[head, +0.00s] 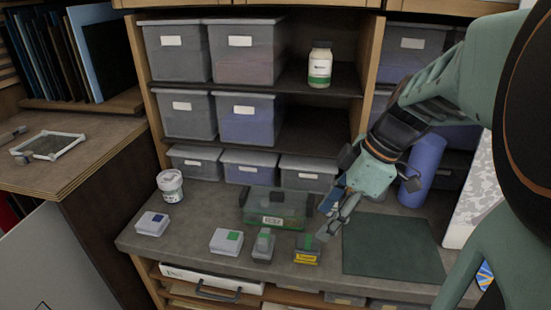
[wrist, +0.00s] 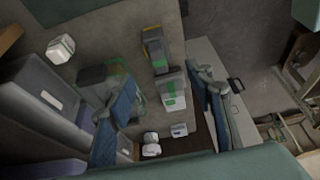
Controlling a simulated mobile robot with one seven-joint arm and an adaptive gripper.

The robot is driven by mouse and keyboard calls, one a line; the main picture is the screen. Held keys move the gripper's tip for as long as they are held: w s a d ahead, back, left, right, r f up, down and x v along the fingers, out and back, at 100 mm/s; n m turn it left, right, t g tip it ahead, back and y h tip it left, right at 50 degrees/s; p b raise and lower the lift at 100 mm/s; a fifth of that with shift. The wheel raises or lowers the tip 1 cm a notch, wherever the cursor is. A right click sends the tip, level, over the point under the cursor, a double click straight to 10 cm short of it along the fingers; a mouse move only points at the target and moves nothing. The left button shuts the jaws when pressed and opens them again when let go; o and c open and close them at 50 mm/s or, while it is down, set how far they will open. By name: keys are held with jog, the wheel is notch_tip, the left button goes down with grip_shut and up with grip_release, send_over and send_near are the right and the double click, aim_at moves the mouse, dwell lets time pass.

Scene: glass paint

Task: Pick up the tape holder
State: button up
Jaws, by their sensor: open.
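Two small items on the counter could be the tape holder, and I cannot tell which: a grey one with green on top (head: 263,244) and a yellow and dark one (head: 306,256) with a green top to its right. The yellow one also shows in the wrist view (wrist: 154,45), close to the grey one. My gripper (head: 334,222) is open and empty, above the counter just right of the yellow item. In the wrist view the two blue-padded fingers (wrist: 163,80) are spread apart, with the small items between and beyond them.
A white box with a green label (head: 226,241), a white box with a blue label (head: 152,223), a jar (head: 170,186) and a clear green case (head: 275,207) stand nearby. Grey bins (head: 247,119) line the shelves behind. A dark green mat (head: 392,246) lies bare at right.

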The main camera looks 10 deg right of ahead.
aim_at(310, 238)
jog(key=p+x, duration=0.1)
jog(key=x, duration=0.8)
jog(key=shift+w+f, duration=0.1)
jog(key=shift+f, duration=0.1)
grip_shut()
